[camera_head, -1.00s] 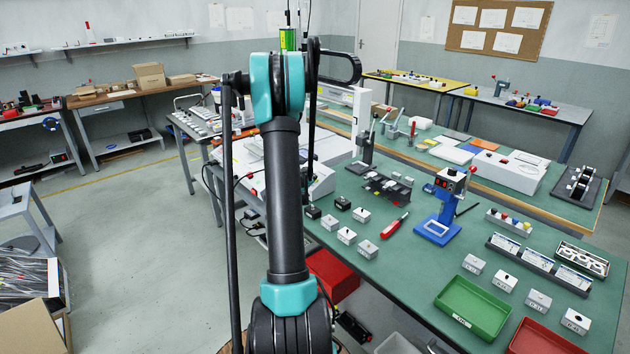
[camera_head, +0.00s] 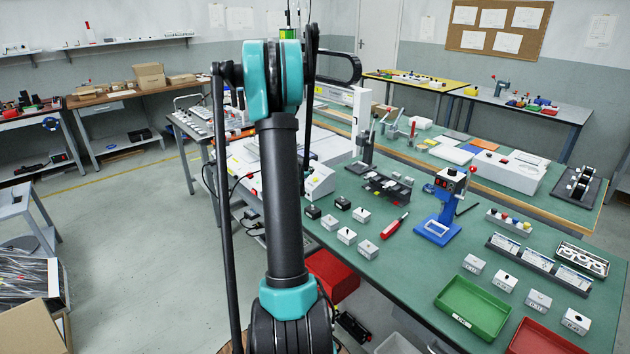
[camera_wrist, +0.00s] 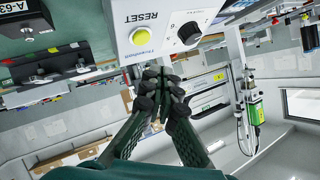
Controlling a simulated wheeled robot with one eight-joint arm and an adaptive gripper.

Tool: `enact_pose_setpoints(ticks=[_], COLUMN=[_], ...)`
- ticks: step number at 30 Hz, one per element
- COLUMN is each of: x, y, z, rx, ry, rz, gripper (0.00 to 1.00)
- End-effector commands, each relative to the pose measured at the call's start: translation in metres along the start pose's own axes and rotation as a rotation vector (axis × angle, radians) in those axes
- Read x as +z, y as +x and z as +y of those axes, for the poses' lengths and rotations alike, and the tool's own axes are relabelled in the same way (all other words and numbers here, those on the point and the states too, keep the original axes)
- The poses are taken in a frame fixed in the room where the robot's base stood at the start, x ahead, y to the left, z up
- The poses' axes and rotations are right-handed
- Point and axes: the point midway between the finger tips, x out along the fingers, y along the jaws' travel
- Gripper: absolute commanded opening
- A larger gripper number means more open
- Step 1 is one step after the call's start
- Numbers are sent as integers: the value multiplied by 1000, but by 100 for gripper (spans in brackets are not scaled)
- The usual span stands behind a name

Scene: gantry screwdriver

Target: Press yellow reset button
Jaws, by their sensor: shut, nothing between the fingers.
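The yellow reset button (camera_wrist: 140,37) shows in the wrist view. It is round and set in a white control box (camera_wrist: 166,42), beside the printed word RESET and a black rotary knob. My gripper (camera_wrist: 158,76) is shut and empty in the wrist view. Its fingertips show just below and slightly right of the button, and the button's face is uncovered. I cannot tell how far the fingertips are from the box. In the head view my arm hides my gripper, and the button cannot be made out with certainty.
The green bench (camera_head: 405,250) right of my arm holds small grey boxes, a red-handled tool (camera_head: 396,224), a blue stand (camera_head: 438,230) and a green tray (camera_head: 473,305). A red bin (camera_head: 332,274) is below the bench's near edge. Open floor lies to the left.

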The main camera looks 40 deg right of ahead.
Motion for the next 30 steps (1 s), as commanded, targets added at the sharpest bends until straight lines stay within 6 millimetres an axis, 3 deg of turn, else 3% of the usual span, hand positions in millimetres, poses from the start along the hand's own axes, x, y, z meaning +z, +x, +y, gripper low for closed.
enact_pose_setpoints(ticks=[9,30], x=[-12,-13], y=[-17,-17], z=[-12,-13], rx=[1,1], ry=[0,0], rz=[0,0], gripper=[0,0])
